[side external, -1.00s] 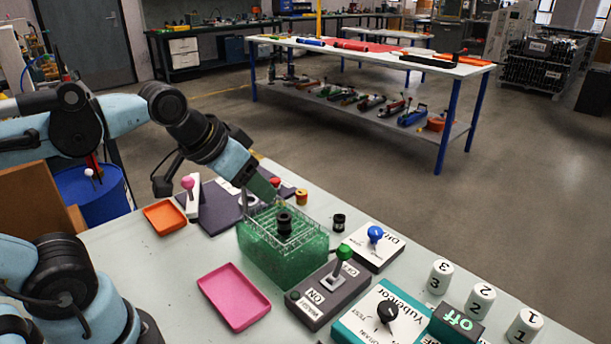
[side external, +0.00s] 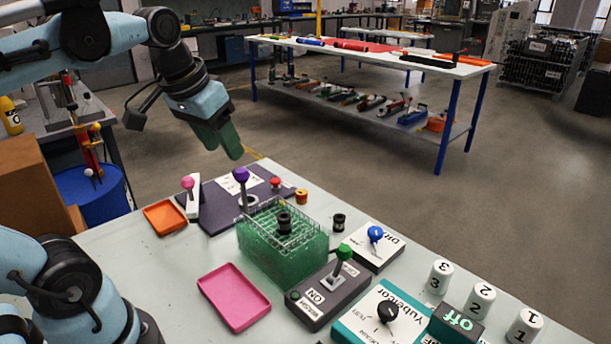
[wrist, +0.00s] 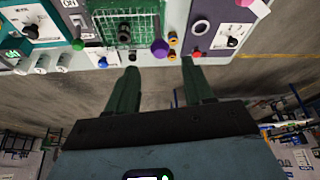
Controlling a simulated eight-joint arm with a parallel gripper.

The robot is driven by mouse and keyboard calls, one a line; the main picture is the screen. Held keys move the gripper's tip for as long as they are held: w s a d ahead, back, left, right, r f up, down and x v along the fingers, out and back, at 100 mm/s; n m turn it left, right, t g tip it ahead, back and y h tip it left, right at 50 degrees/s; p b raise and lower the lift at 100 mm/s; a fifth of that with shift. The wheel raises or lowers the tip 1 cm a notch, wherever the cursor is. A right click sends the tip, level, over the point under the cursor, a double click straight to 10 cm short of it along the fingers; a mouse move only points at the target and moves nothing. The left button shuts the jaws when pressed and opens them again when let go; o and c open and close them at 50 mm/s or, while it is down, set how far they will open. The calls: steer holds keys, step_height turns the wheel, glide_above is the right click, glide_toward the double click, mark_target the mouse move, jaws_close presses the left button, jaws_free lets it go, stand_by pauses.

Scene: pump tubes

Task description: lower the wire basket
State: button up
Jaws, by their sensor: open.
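The wire basket (side external: 270,216) sits at the top of a green see-through tank (side external: 268,257), with a dark spool-like part (side external: 284,224) inside it. Its grid also shows in the wrist view (wrist: 104,30). How deep the basket reaches is hard to tell. My gripper (side external: 222,148) is in the air above and behind the panel, apart from lever and basket. Its fingers (wrist: 160,68) are spread and empty.
A green-knobbed lever (side external: 343,256), a blue-knobbed box (side external: 375,235) and a teal dial box (side external: 382,313) stand right of the tank. A pink tray (side external: 234,297) and an orange tray (side external: 165,217) lie left. A pink-knobbed lever (side external: 188,184) stands behind the orange tray.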

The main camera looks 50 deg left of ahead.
steer(key=shift+x, duration=6.4)
steer(key=shift+s+f, duration=0.1)
steer(key=shift+s, duration=0.05)
steer(key=shift+c, duration=0.3)
jaws_close()
